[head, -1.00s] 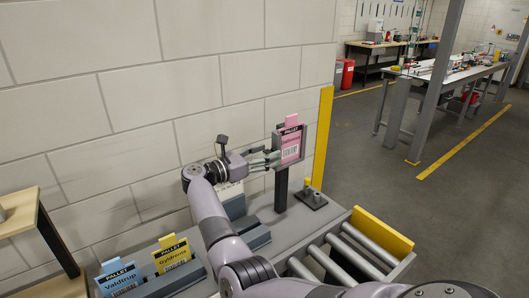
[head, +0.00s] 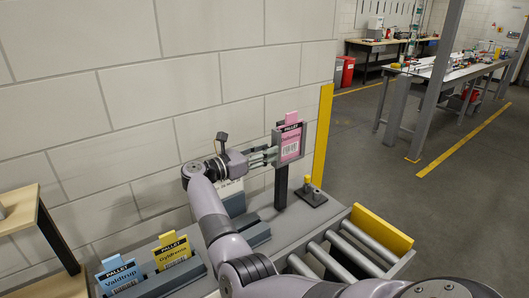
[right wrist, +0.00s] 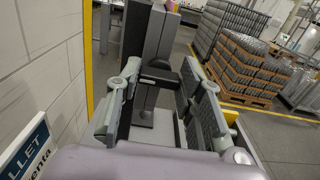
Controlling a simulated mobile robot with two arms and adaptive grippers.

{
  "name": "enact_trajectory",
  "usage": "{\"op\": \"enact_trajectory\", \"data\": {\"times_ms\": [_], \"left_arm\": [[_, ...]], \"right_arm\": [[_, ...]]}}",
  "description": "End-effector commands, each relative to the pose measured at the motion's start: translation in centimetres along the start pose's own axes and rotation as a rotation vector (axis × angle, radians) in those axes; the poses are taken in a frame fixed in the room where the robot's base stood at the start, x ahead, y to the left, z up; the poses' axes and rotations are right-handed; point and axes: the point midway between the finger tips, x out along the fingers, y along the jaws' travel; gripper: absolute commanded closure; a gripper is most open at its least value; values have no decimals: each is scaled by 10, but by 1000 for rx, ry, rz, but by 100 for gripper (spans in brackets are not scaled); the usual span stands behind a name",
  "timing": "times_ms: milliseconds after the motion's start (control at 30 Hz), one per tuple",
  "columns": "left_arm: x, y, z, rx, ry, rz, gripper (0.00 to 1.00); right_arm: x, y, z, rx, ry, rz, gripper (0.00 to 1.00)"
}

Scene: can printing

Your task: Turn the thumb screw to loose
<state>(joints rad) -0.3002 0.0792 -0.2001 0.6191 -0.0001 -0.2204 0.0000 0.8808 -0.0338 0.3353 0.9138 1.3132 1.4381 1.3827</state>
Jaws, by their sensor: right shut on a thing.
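The thumb screw (right wrist: 160,76) is a small dark piece on the side of a grey card holder. It shows in the right wrist view between my finger pads. My right gripper (head: 272,155) reaches the left side of the holder and is shut on the thumb screw; its fingers also show in the right wrist view (right wrist: 161,84). The fingers hide the screw in the head view. The holder (head: 302,138) carries a pink pallet card (head: 290,145) and stands on a dark upright post (head: 281,188). My left gripper is not in view.
A blue card (head: 119,273) and a yellow card (head: 172,251) stand in slots at the lower left. A block wall (head: 120,90) is close behind.

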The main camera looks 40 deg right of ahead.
Motion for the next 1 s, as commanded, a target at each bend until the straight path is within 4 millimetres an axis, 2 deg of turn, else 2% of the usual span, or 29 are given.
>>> {"op": "enact_trajectory", "data": {"times_ms": [267, 500, 600, 1000], "left_arm": [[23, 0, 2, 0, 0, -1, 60], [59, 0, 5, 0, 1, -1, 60], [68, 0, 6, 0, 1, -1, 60], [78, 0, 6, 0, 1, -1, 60]], "right_arm": [[-1, 0, -6, -67, 1, 1, 93], [-1, 1, -7, -236, 1, 1, 93], [-1, 2, -6, -330, 1, 1, 93], [-1, 3, -2, -713, 1, 2, 93]]}}
